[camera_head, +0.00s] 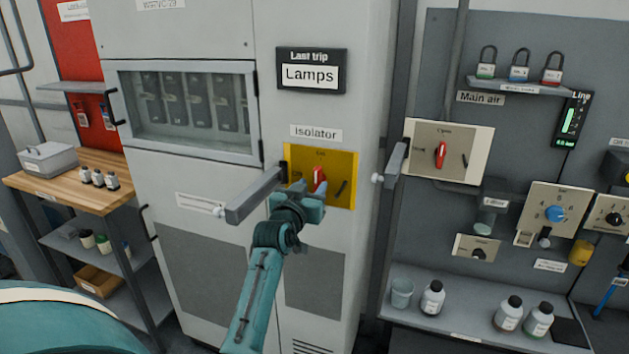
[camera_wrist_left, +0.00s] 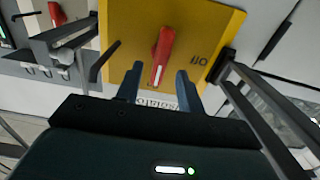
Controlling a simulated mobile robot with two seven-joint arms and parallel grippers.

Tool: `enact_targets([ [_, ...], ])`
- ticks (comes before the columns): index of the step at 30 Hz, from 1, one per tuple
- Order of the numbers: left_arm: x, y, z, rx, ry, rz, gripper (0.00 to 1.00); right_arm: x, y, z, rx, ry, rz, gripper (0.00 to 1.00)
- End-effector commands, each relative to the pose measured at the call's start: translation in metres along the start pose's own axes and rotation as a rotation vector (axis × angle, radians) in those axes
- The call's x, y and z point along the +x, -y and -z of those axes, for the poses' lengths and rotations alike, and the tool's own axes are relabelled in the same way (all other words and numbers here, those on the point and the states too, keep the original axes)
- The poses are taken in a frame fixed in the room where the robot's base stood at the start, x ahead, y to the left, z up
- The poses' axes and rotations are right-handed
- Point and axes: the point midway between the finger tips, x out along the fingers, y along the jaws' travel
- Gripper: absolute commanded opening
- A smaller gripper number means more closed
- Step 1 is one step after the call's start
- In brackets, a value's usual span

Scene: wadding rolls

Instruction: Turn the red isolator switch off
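The red isolator switch (camera_head: 319,179) sits on a yellow plate (camera_head: 348,168) on the grey cabinet, under a label reading Isolator. Its handle stands nearly upright, tilted slightly. In the left wrist view, the red handle (camera_wrist_left: 163,52) shows on the yellow plate (camera_wrist_left: 120,38), with an upside-down "Off" to its right. My left gripper (camera_head: 303,192) is just in front of the plate's lower part. In the left wrist view my left gripper (camera_wrist_left: 160,76) is open, one finger on each side of the handle's line; whether the fingertips reach past its near end is unclear. My right gripper is not in view.
Grey bars project beside the switch, one at left (camera_head: 255,194) and one at right (camera_head: 396,162). Another red switch (camera_head: 441,154) is on a panel at right. A workbench (camera_head: 60,192) stands at left; a shelf with bottles (camera_head: 460,322) is at lower right.

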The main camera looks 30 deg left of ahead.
Motion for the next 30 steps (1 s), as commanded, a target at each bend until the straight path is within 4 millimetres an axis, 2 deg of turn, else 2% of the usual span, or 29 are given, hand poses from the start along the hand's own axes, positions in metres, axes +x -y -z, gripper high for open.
enact_targets([
  [3, 0.015, 0.000, 0.001, 0.000, 0.000, -0.001, 0.38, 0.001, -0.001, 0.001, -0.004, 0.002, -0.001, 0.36],
  [6, 0.023, 0.000, 0.001, 0.001, -0.001, -0.001, 0.38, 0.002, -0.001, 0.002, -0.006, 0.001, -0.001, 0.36],
  [18, 0.027, 0.000, 0.000, 0.001, -0.001, 0.000, 0.37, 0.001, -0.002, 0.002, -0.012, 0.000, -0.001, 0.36],
  [30, 0.027, 0.000, 0.000, 0.000, 0.000, 0.000, 0.05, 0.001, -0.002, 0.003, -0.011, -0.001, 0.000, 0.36],
])
